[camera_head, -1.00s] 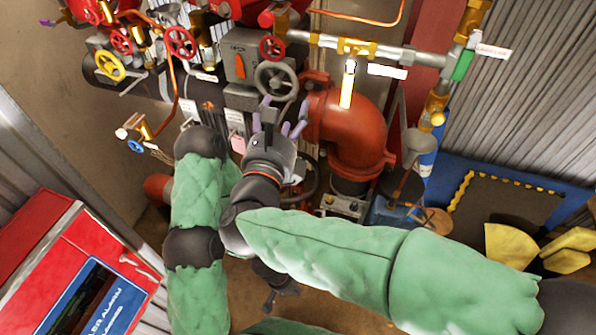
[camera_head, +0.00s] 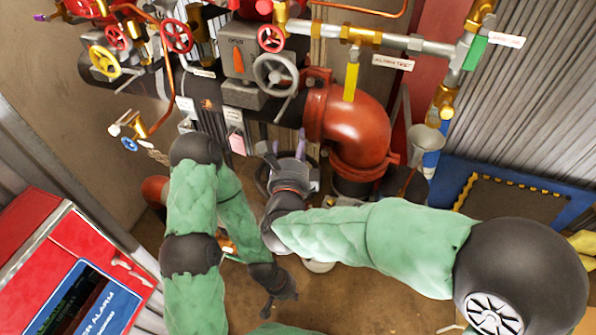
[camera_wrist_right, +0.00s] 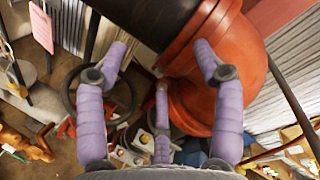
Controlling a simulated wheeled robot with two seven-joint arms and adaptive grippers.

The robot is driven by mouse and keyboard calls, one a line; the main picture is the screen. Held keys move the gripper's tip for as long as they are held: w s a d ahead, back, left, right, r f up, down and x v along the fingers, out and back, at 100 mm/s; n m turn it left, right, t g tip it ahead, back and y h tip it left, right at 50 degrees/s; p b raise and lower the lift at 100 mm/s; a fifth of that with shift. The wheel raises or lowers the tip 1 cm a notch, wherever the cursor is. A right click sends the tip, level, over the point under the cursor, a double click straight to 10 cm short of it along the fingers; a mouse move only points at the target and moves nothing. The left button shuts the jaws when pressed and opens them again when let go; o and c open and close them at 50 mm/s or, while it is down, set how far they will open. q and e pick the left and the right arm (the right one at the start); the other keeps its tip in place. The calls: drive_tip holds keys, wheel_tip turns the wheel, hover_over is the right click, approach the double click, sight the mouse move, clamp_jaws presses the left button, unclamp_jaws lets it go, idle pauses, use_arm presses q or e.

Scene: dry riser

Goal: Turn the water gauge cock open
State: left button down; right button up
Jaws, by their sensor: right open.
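I cannot tell for sure which fitting is the water gauge cock. A yellow lever (camera_head: 351,80) hangs straight down from a brass valve on the grey pipe, beside a tag that seems to read "ALARM TEST". A brass fitting with a blue handwheel (camera_head: 129,144) is at the left. My right gripper (camera_head: 286,143) is open and empty, left of the red-brown elbow pipe (camera_head: 355,125) and below the grey handwheel (camera_head: 275,75). In the right wrist view its spread purple fingers (camera_wrist_right: 161,62) frame the elbow. My left gripper (camera_head: 280,303) hangs low over the floor; its opening is unclear.
A red alarm cabinet (camera_head: 40,235) stands at the lower left. A funnel (camera_head: 424,143) is right of the elbow. A blue-edged mat (camera_head: 510,200) lies at the right.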

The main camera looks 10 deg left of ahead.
sight(269, 40)
wheel_tip(269, 40, down, 10)
drive_tip(key=w+d+n+g+b, duration=0.1)
drive_tip(key=n, duration=0.3)
drive_tip(key=shift+w+r+g+y, duration=0.2)
drive_tip(key=shift+w+g+y, duration=0.05)
drive_tip(key=shift+g+y, duration=0.15)
drive_tip(key=shift+r, duration=0.1)
drive_tip(key=s+a+r+m+t+h+p, duration=0.15)
drive_tip(key=s+r+m+p, duration=0.3)
drive_tip(key=r, duration=0.85)
drive_tip(key=s+a+r+m+t+h+p, duration=0.1)
drive_tip(key=s+r+m+h+p, duration=0.15)
drive_tip(key=s+r+m, duration=0.65)
drive_tip(key=s+a+r+m+t+h+p, duration=0.1)
drive_tip(key=s+r+p, duration=0.25)
drive_tip(key=r, duration=1.25)
drive_tip(key=w+p, duration=0.1)
drive_tip(key=w, duration=0.2)
drive_tip(key=w+p, duration=0.1)
drive_tip(key=w, duration=0.3)
drive_tip(key=w+p, duration=0.1)
drive_tip(key=w, duration=0.3)
drive_tip(key=shift+w+d+f, duration=0.15)
drive_tip(key=shift+d+f, duration=0.05)
drive_tip(key=shift+d, duration=0.05)
